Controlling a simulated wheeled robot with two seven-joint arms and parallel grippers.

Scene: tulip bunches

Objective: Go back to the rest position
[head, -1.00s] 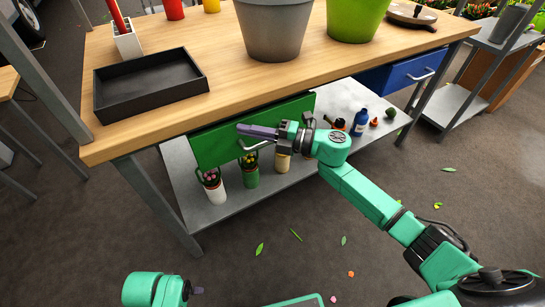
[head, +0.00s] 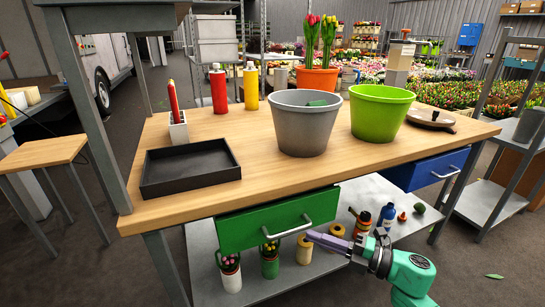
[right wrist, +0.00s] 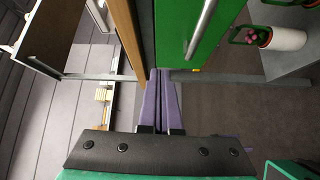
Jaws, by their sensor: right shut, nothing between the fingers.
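My right gripper (head: 312,237) is at the lower right of the head view, its purple fingers shut and empty. The fingertips show just below the handle (head: 290,229) of the green drawer (head: 240,230); I cannot tell whether they touch it. In the right wrist view the shut fingers (right wrist: 161,95) point up the picture, beside the green drawer front (right wrist: 172,35) and its handle (right wrist: 201,28). My left gripper is out of view.
The wooden table (head: 200,205) bears a black tray (head: 190,170), a grey pot (head: 302,135) and a lime pot (head: 378,120). A blue drawer (head: 420,172) is at the right. Small pots and bottles stand on the lower shelf (head: 265,290).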

